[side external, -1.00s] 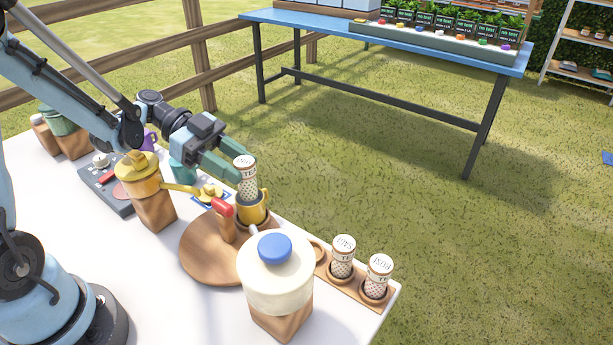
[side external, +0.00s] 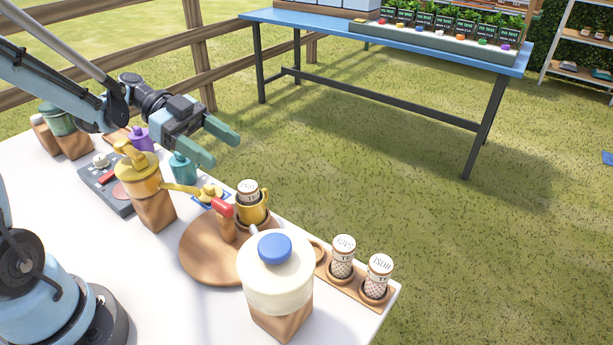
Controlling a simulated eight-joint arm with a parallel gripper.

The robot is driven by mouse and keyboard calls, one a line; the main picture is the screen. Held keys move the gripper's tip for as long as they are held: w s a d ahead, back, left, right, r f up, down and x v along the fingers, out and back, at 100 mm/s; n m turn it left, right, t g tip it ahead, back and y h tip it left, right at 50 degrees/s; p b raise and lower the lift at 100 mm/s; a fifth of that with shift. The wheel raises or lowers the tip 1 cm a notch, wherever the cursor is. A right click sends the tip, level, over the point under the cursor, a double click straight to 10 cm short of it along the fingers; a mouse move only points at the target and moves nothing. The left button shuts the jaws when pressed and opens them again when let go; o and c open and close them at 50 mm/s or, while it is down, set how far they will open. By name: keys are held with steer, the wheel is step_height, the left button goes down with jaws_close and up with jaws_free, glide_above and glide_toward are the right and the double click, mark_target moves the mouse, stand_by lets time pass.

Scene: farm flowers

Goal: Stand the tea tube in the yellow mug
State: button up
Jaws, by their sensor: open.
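The tea tube (side external: 248,188), pale with a dark-lettered round cap, stands in the yellow mug (side external: 251,213). Its top shows above the mug's rim and its lower part is hidden inside. The mug is at the far edge of the round wooden board, partly hidden by the red-topped handle and the cream canister. My gripper (side external: 224,145) is open and empty, above and to the left of the mug, apart from the tube.
A cream canister with a blue knob (side external: 274,250) stands in front of the round board (side external: 205,255). Two more tubes (side external: 342,256) stand in a wooden rack at right, beside an empty hole. A yellow pump jar (side external: 139,175), a teal bottle (side external: 182,168) and a purple item are at left.

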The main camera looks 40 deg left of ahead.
steer(key=v, duration=0.3)
steer(key=shift+a+r, duration=0.1)
steer(key=shift+a, duration=0.05)
steer(key=w+d+n+t+y, duration=0.45)
steer(key=n+y, duration=0.25)
steer(key=n, duration=0.5)
steer(key=s+f+n+y, duration=0.2)
steer(key=s+n+y, duration=0.1)
steer(key=s+y, duration=0.3)
steer(key=s, duration=0.2)
steer(key=shift+s+a+n, duration=0.25)
steer(key=shift+n, duration=0.05)
